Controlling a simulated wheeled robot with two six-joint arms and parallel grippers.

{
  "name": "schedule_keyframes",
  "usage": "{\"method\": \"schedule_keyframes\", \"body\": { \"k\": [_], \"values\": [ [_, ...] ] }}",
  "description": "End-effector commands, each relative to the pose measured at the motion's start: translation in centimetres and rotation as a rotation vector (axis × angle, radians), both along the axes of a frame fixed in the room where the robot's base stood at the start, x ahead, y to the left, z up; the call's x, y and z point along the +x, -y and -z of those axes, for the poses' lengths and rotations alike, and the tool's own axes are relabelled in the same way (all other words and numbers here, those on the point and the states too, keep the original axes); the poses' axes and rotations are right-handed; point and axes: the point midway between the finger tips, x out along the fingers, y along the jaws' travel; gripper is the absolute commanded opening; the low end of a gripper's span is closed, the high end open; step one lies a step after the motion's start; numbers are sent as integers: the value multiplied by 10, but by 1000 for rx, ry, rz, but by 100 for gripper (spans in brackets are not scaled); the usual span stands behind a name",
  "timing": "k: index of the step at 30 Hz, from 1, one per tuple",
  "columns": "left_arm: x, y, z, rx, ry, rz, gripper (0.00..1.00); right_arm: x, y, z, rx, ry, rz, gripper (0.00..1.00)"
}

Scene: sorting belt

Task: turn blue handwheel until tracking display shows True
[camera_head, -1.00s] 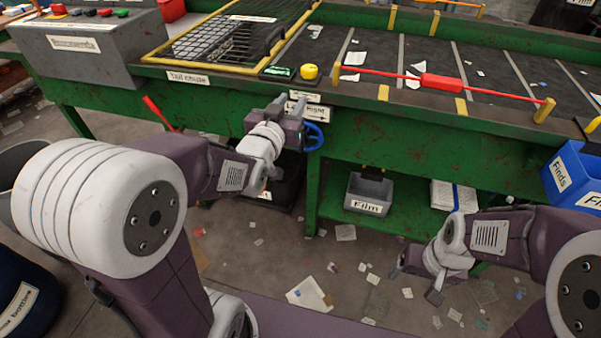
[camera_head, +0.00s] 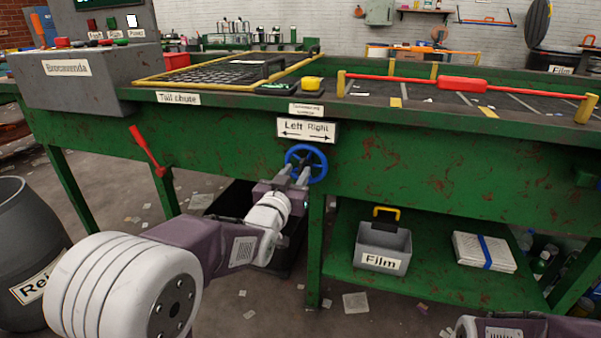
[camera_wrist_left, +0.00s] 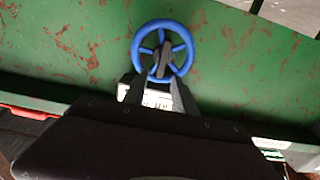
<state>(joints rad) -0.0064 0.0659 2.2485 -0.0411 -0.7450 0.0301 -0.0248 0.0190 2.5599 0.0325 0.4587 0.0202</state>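The blue handwheel (camera_head: 307,150) is mounted on the green front face of the belt frame, under a "Left Right" sign (camera_head: 306,130) with arrows. My left gripper (camera_head: 294,174) is just in front of the wheel's lower part, its two fingers apart. In the left wrist view the wheel (camera_wrist_left: 162,25) is seen face-on, and my fingers (camera_wrist_left: 160,88) reach up to its lower rim, open, with nothing clearly between them. Whether they touch the rim I cannot tell. A small dark display (camera_head: 277,88) sits on the frame's top edge; its text is unreadable. My right gripper is out of view.
A yellow-topped button (camera_head: 312,84) stands beside the display. A red lever (camera_head: 147,150) sticks out at the left. A grey "Film" bin (camera_head: 383,247) and a white bundle (camera_head: 484,251) are on the lower shelf. A dark barrel (camera_head: 25,245) stands at left.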

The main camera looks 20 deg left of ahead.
Motion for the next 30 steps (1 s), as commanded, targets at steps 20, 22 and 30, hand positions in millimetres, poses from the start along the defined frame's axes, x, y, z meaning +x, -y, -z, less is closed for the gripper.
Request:
{"method": "schedule_keyframes", "body": {
  "k": [20, 22, 30],
  "values": [
    [40, 1, 0, 0, -1, 0, 0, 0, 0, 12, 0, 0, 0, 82],
    [40, 1, 0, 0, -1, 0, 0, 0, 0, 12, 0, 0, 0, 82],
    [40, 1, 1, -25, -2, 0, 0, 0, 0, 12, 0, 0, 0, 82]
  ]
}}
